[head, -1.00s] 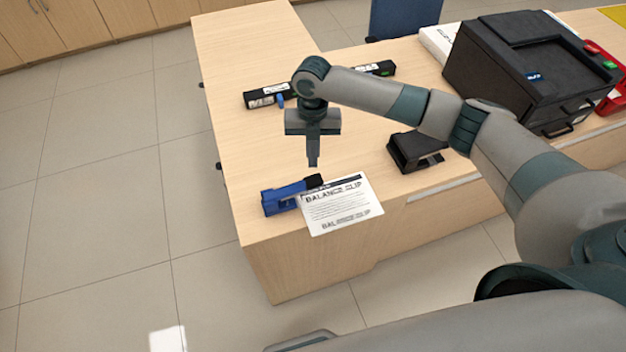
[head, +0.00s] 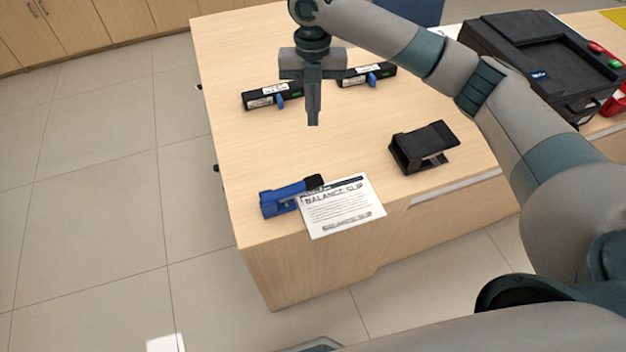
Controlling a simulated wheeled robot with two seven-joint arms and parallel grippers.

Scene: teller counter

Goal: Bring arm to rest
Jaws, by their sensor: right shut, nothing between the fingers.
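My right gripper (head: 313,118) hangs above the wooden counter (head: 240,150), fingers pointing down, shut and empty. It is apart from everything on the counter. In the picture it shows above the balance slip, between the two black bar-shaped devices. The arm to it comes in from the right. My left gripper is not in view.
A blue clip (head: 284,197) lies at the counter's front left, touching the white balance slip (head: 341,207). A black stand-like object (head: 423,146) is right of it. Two black bars (head: 262,99) (head: 367,75) lie behind. A black machine (head: 540,60) stands at the right.

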